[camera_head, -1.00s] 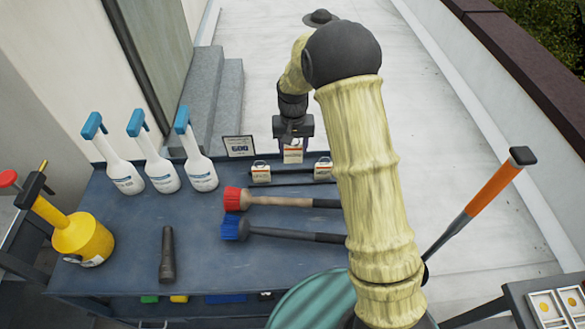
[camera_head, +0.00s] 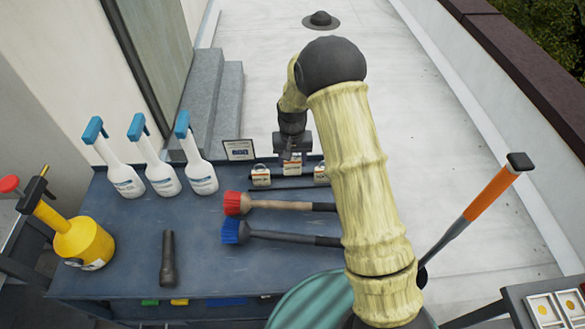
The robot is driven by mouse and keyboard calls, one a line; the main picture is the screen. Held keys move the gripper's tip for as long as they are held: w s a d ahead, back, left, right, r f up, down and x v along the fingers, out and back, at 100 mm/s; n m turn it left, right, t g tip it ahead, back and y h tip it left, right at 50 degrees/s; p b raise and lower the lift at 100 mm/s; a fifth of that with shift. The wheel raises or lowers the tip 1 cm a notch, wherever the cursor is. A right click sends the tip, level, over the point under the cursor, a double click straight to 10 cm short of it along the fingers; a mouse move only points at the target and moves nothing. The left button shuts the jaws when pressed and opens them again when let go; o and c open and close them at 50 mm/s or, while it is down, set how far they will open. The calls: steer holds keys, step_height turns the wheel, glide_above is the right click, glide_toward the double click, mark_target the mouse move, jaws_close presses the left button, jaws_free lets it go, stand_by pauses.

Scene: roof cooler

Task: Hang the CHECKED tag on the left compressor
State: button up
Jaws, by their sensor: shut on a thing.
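My gripper (camera_head: 292,157) is at the back edge of the blue worktable (camera_head: 200,272), shut on the middle one of three small white-and-tan tags (camera_head: 291,168). Its jaws cover the top of that tag. The other two tags stand on either side: a left tag (camera_head: 261,176) and a right tag (camera_head: 320,174), the right one close to my arm in the picture. The print on the tags is too small to read, so I cannot tell which says CHECKED. No compressor is recognisable in view.
A small framed sign (camera_head: 239,150) stands left of the tags. Several white spray bottles (camera_head: 157,170), a red brush (camera_head: 238,203), a blue brush (camera_head: 236,232), a black flashlight (camera_head: 168,260) and a yellow pump sprayer (camera_head: 84,241) are on the table. An orange-handled tool (camera_head: 488,193) leans at right.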

mark_target(292, 169)
steer(key=shift+f+p, duration=0.65)
steer(key=shift+f, duration=1.65)
steer(key=shift+f, duration=0.15)
steer(key=o, duration=1.1)
steer(key=shift+c, duration=0.2)
step_height(292, 169, up, 17)
steer(key=b, duration=0.3)
steer(key=shift+r+b, duration=0.2)
steer(key=shift+b, duration=0.2)
